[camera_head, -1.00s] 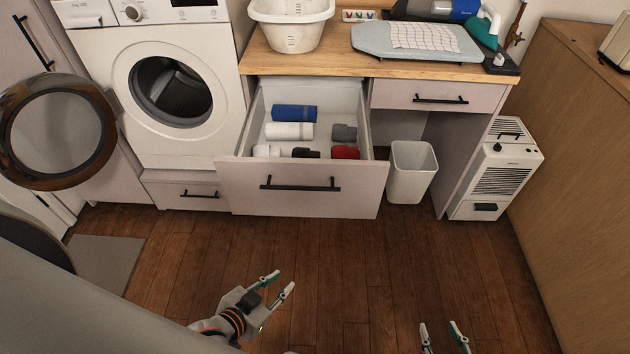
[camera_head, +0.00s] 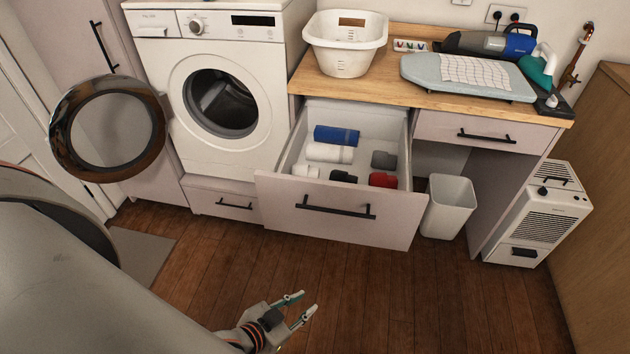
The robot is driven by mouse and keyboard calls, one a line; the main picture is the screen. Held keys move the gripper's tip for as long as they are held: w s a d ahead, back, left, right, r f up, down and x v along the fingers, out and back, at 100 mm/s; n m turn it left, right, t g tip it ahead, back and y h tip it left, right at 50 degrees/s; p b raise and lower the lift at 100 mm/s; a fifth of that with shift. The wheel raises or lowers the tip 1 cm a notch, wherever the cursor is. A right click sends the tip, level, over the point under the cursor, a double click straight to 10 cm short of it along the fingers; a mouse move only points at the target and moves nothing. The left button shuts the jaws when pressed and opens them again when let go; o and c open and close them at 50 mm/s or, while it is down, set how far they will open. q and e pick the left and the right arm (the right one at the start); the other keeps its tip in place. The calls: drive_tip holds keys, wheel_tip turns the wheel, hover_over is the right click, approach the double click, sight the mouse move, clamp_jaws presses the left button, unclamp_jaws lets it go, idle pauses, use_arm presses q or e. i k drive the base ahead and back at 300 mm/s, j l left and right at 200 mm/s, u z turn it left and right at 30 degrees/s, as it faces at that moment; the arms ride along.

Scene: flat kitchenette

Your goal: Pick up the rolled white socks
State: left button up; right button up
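The open drawer (camera_head: 338,218) holds several rolled items. A small white roll (camera_head: 305,171), which looks like the rolled white socks, lies at its front left, partly hidden by the drawer front. A longer white roll (camera_head: 329,153) lies behind it, in front of a blue roll (camera_head: 337,135). A black roll (camera_head: 343,177), a red roll (camera_head: 382,180) and a grey roll (camera_head: 384,160) lie to the right. My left gripper (camera_head: 308,302) is open and empty over the floor in front of the drawer, well apart from it. My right gripper is out of view.
The washing machine (camera_head: 165,75) has its round door (camera_head: 108,130) swung open at left. A white bin (camera_head: 448,207) and a white heater (camera_head: 537,214) stand right of the drawer. A basket (camera_head: 345,62) sits on the counter.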

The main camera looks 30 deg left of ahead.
sight(298, 169)
drive_tip(key=k+j+z, duration=0.15)
drive_tip(key=j, duration=2.05)
drive_tip(key=i, duration=0.1)
